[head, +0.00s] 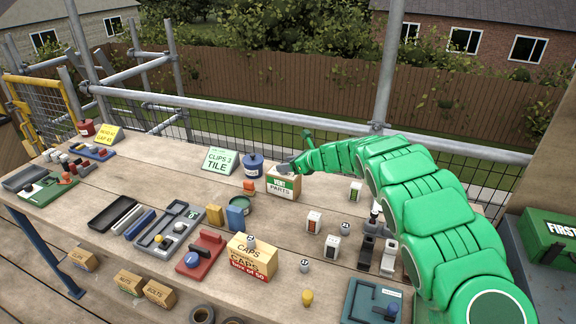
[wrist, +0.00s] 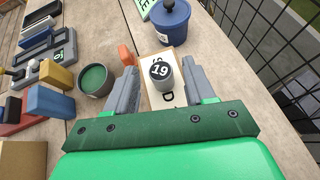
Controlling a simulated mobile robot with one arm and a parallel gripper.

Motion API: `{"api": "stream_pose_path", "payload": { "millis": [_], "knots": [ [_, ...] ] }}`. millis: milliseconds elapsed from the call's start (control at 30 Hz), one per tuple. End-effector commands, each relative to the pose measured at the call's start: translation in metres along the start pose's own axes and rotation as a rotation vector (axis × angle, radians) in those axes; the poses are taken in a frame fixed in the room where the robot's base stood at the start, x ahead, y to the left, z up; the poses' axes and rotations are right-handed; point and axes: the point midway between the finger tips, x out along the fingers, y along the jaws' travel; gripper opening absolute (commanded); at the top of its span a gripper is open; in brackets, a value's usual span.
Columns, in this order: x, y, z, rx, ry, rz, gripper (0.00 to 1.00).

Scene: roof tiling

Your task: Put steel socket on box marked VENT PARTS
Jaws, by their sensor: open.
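A grey steel socket with a dark top marked 19 (wrist: 161,72) stands upright between my gripper's fingers in the wrist view. My gripper (wrist: 152,84) is open, one finger on each side of the socket. In the head view this box (head: 283,187) has a green and white front on which PARTS is readable; the word above is too small to read. My gripper (head: 284,168) is at its top there, and the socket is not clear.
A blue lidded pot (head: 253,166) stands just left of the box, with an open green tin (head: 240,204) nearer. Another box (head: 246,262) reads CAPS and has a small socket on top (head: 251,242). More numbered sockets (head: 305,266) stand on the bench. Railing mesh runs behind.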

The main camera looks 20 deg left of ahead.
Motion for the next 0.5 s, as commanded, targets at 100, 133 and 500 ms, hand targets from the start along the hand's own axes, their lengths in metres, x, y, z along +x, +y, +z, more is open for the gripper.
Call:
{"api": "stream_pose_path", "payload": {
  "millis": [100, 133, 500],
  "knots": [
    [-0.009, -0.001, 0.000, -0.001, 0.001, -0.002, 0.54],
    [-0.011, -0.001, 0.001, -0.001, 0.002, -0.002, 0.54],
    [-0.055, -0.001, 0.001, -0.001, 0.001, -0.002, 0.54]
  ]
}}
